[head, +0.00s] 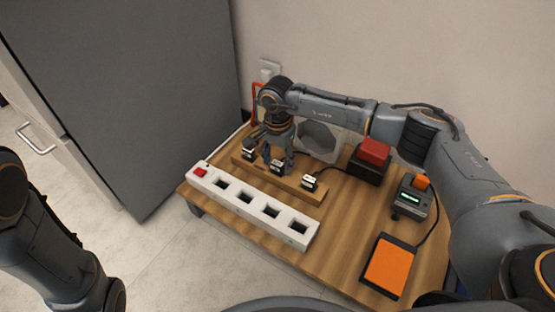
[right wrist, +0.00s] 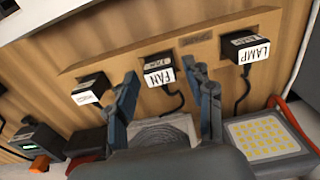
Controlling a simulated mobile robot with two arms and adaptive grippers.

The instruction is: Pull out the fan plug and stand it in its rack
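The black fan plug with its white FAN label (right wrist: 158,75) stands in the middle of the wooden rack (right wrist: 195,40), its cord hanging beside it. In the head view the fan plug (head: 276,167) shows beneath my right gripper (head: 273,158). In the right wrist view my right gripper (right wrist: 163,80) is open, its fingers apart on either side of the fan plug; I cannot tell whether they touch it. The white power strip (head: 209,187) has several empty dark sockets and a red switch. My left gripper is out of the head view; only its arm shows.
The LAMP plug (right wrist: 250,50) and another labelled plug (right wrist: 88,90) stand either side in the rack. Behind are the fan (head: 322,138) and a red-topped box (head: 373,155). A device with a green display (head: 413,198) and an orange pad (head: 388,264) stand right. The table's front middle is clear.

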